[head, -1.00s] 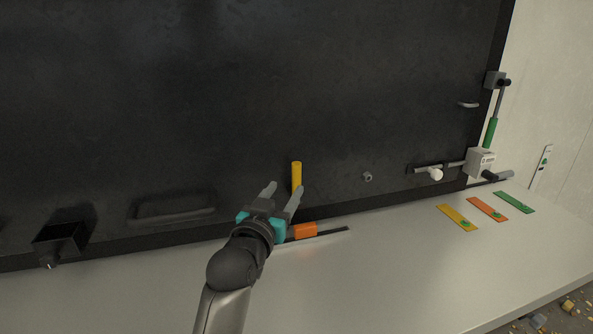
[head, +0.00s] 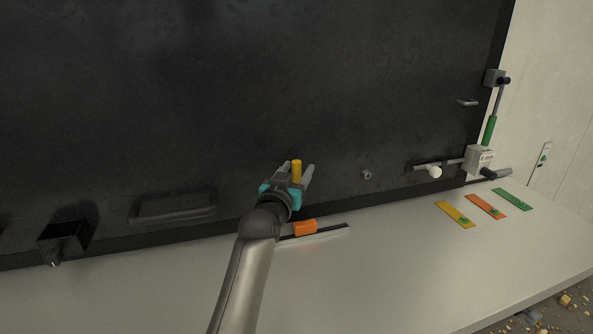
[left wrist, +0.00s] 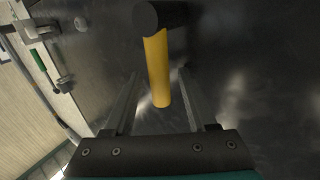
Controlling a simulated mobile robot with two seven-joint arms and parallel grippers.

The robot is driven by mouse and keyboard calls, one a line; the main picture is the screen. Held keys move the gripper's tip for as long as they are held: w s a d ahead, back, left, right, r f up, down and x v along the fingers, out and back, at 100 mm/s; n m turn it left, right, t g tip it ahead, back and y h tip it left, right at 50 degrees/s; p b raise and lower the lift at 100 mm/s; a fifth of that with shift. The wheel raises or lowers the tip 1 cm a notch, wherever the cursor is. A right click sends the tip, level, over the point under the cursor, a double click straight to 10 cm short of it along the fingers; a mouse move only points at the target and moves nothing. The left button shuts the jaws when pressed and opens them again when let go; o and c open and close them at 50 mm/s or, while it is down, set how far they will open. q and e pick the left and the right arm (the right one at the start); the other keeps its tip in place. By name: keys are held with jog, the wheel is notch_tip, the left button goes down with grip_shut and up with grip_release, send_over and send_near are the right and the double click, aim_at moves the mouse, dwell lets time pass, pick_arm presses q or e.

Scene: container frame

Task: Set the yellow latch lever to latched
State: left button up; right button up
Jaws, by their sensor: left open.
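The yellow latch lever (head: 296,170) stands upright in front of the dark panel in the head view. In the left wrist view the yellow lever (left wrist: 157,72) hangs from a dark round pivot (left wrist: 165,14) and its free end reaches between my fingers. My left gripper (head: 296,170) is open, with one finger on each side of the lever. In the left wrist view the left gripper (left wrist: 157,98) shows gaps on both sides of the lever. The lever's lower part is hidden by the gripper in the head view. My right gripper is not in view.
Yellow, orange and green plates lie at the right. A white-knobbed bolt (head: 434,171) and a green-handled rod (head: 489,131) are at the panel's right edge. A dark handle (head: 172,209) is at left.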

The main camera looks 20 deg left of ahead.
pick_arm(q)
grip_shut()
dwell(0.4)
dwell(1.0)
